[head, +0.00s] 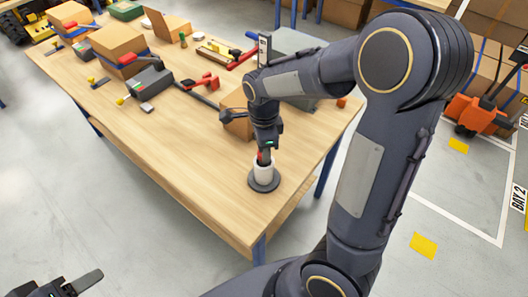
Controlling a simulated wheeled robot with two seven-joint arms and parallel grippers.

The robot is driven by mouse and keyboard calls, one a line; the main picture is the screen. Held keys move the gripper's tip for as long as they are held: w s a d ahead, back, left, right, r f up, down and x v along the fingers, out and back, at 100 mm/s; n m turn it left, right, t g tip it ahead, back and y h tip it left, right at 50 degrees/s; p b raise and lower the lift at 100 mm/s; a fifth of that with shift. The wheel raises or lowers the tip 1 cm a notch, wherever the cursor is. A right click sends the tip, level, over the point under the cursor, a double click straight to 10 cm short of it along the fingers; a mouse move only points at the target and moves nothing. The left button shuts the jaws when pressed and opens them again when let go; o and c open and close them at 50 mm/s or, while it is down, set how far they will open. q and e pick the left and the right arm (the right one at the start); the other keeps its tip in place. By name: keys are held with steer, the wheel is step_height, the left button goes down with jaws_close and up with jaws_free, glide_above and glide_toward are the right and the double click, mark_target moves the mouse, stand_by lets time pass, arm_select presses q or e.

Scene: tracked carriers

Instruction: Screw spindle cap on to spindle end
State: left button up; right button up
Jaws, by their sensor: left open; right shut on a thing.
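A dark round base (264,185) stands near the front corner of the wooden table, with a white cylinder (264,168) upright on it. My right gripper (264,155) points down right over the top of the white cylinder. It is shut on a small red piece (263,157), which looks like the spindle cap and is mostly hidden by the fingers. The spindle end is hidden, and I cannot tell whether the cap touches it. My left gripper (68,290) is open and empty at the bottom left, low and away from the table, partly cut off by the picture edge.
A cardboard box (237,122) stands just behind my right gripper. A grey device (150,83), red-handled tools (203,81) and more boxes (118,44) lie further back on the table (170,150). The table's front left part is clear. An orange pallet truck (480,113) stands at right.

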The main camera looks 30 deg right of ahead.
steer(key=m+p, duration=0.1)
steer(key=m, duration=0.1)
steer(key=m+p, duration=0.1)
steer(key=m, duration=0.2)
steer(key=m+p, duration=0.2)
steer(key=shift+r, duration=0.4)
steer(key=shift+f+m+p, duration=0.1)
steer(key=shift+m+p, duration=0.3)
steer(key=shift+m, duration=0.4)
steer(key=shift+w+f+m, duration=0.1)
steer(key=shift+f+m, duration=0.1)
steer(key=shift+m, duration=0.2)
steer(key=o, duration=0.8)
